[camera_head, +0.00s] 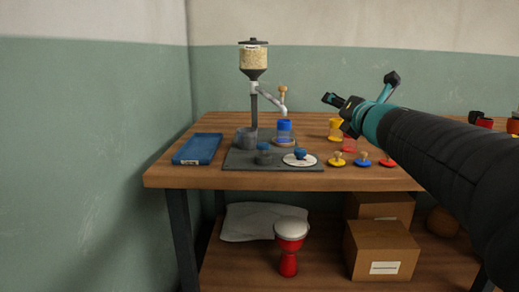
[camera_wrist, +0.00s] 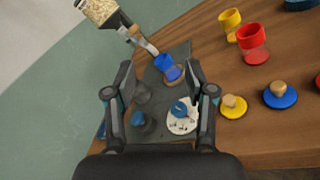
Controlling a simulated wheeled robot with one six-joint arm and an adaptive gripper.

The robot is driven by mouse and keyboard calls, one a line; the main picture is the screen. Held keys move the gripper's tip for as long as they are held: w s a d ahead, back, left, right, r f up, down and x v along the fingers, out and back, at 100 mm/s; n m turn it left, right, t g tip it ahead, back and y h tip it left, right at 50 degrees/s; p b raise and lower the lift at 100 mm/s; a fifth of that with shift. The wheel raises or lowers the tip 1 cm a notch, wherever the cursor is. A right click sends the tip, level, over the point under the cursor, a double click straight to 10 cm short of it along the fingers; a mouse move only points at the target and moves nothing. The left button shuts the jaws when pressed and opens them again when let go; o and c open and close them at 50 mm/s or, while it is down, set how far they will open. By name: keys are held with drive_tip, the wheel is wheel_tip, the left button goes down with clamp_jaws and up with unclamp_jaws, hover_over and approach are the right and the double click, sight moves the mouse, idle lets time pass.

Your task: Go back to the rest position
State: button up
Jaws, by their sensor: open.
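My gripper (camera_head: 358,92) is raised above the right half of the wooden table (camera_head: 220,180), apart from everything on it. In the wrist view my gripper (camera_wrist: 160,72) shows its two fingers wide apart with nothing held between them. A small blue goblet drum (camera_head: 284,126) stands upright on the dark grey board (camera_head: 240,163) below the spout of a grain hopper (camera_head: 254,60). It also shows in the wrist view (camera_wrist: 164,62). A yellow goblet drum (camera_head: 335,124) stands to its right. A red goblet drum (camera_wrist: 250,38) shows in the wrist view, largely hidden by my arm in the head view.
Yellow (camera_head: 337,160), blue (camera_head: 361,161) and red (camera_head: 387,162) knobbed discs lie near the front edge. A white dial (camera_head: 300,160) and grey cups sit on the board. A blue tray (camera_head: 197,148) lies left. Boxes (camera_head: 380,250) and a red drum (camera_head: 290,250) occupy the lower shelf.

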drive_tip(key=s+d+f+m+g+h, duration=0.4)
drive_tip(key=f+m, duration=0.3)
drive_tip(key=m, duration=0.4)
drive_tip(key=s+d+f+m+g+h, duration=0.2)
drive_tip(key=s+d+f+m+h, duration=0.25)
drive_tip(key=f+m, duration=0.45)
drive_tip(key=s+a+f+m+g+y, duration=0.1)
drive_tip(key=s+a+f+m+g, duration=0.1)
drive_tip(key=s, duration=0.6)
drive_tip(key=s+a+f+m+g+y, duration=0.2)
drive_tip(key=s+a+f+m, duration=0.3)
drive_tip(key=s+f, duration=0.2)
drive_tip(key=s+a+f+m+g+y, duration=0.2)
drive_tip(key=s+a+f+m, duration=0.2)
drive_tip(key=s, duration=0.5)
drive_tip(key=shift+s+a+f, duration=0.3)
drive_tip(key=shift+a+f, duration=0.05)
drive_tip(key=shift+f, duration=0.25)
